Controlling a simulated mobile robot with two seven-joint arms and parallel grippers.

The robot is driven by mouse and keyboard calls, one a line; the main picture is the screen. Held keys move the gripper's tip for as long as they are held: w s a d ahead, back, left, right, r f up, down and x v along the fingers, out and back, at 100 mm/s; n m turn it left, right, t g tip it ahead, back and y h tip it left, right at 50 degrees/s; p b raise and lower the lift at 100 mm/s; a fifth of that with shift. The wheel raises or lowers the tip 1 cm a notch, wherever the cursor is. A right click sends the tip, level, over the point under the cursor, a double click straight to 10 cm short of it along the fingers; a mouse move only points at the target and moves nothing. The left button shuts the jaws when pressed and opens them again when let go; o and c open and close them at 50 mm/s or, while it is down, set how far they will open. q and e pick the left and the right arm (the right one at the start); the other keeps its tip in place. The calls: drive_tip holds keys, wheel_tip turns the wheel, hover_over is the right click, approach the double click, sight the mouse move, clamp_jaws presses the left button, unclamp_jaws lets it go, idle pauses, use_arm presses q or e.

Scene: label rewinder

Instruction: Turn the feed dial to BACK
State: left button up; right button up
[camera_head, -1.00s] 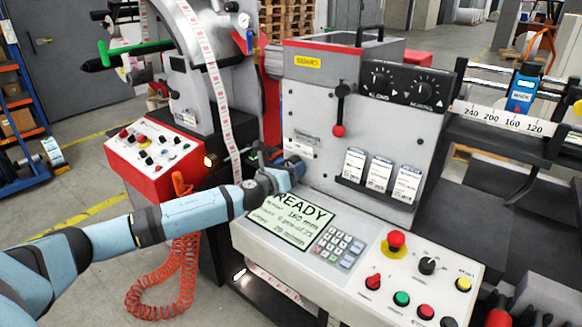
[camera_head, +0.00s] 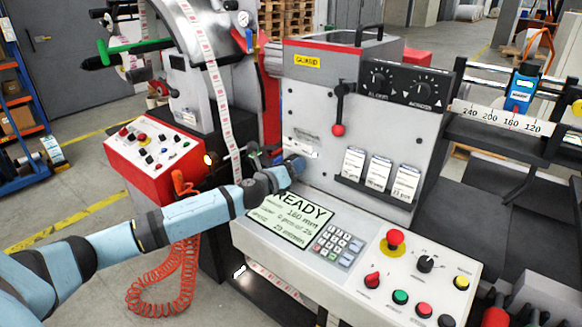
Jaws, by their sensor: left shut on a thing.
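My left gripper (camera_head: 293,167) reaches in from the left to the lower left of the pale machine front. It is shut on a small control there, below a small label plate (camera_head: 302,148). I take this control for the feed dial; the gripper hides it, so its pointer and markings cannot be read. My right gripper is not in view.
The console below has a screen (camera_head: 290,218) reading READY, a keypad (camera_head: 338,246), a red emergency button (camera_head: 395,239), a black selector (camera_head: 426,264) and coloured buttons. A red-knobbed lever (camera_head: 339,112) hangs above. A label web (camera_head: 222,110) runs close left of the gripper.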

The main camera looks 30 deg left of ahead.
use_arm(q)
drive_tip(key=o, duration=0.9)
drive_tip(key=s, duration=0.8)
drive_tip(key=s+a+b, duration=0.1)
drive_tip(key=s, duration=0.3)
drive_tip(key=shift+s, duration=0.9)
